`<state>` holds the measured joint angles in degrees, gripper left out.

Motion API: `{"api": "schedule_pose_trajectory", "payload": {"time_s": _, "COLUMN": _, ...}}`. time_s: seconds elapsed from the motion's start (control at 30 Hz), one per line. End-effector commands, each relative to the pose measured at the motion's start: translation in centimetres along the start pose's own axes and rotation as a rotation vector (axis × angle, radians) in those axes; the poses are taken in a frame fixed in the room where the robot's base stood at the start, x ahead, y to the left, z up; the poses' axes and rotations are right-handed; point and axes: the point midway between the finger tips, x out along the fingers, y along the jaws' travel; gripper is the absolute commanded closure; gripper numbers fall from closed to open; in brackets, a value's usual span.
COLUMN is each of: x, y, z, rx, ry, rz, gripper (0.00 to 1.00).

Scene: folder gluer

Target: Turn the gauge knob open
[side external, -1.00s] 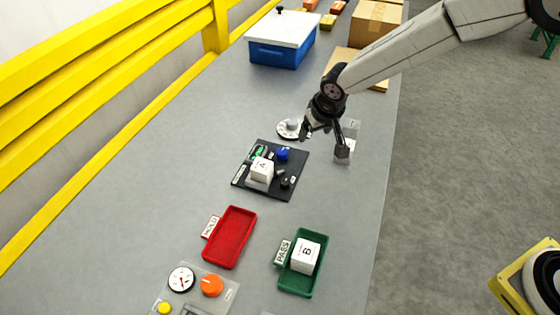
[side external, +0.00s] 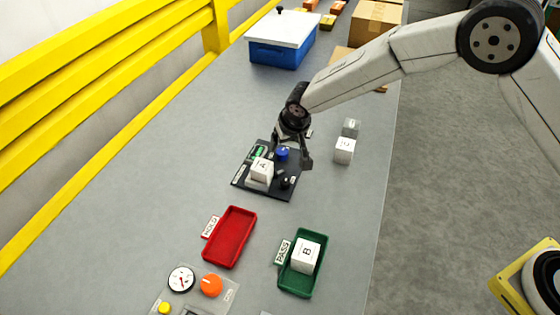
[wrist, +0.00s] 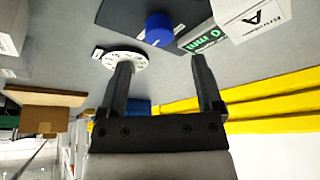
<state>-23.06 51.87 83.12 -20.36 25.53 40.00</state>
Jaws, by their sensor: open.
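The blue knob (side external: 282,154) stands on the black gauge plate (side external: 277,191), beside a white box marked A (side external: 262,169). In the wrist view the blue knob (wrist: 158,30) is ahead of the fingertips, between their lines and apart from them. My gripper (side external: 292,160) is open and empty, above the far edge of the plate; its fingers also show in the wrist view (wrist: 161,62). A small green display reading in mm (wrist: 206,40) is next to the knob. The gripper partly covers the far side of the plate in the side view.
A white dial disc (wrist: 124,59) lies behind the plate, near one finger. Box C (side external: 344,151) stands to the right. A red tray (side external: 253,214) and a green tray (side external: 288,288) holding box B (side external: 306,255) are in front. An orange knob (side external: 211,285) is at the lower left.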

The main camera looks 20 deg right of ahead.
Motion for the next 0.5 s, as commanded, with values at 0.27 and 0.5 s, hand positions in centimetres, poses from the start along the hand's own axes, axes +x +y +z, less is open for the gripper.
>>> {"api": "schedule_pose_trajectory", "payload": {"time_s": 0.27, "x": 3.1, "y": 0.0, "z": 0.1, "rx": 0.0, "ry": 0.0, "rz": 0.0, "gripper": 0.16}}
{"api": "schedule_pose_trajectory", "payload": {"time_s": 0.5, "x": 5.0, "y": 0.0, "z": 0.0, "rx": 0.0, "ry": 0.0, "rz": 0.0, "gripper": 0.16}}
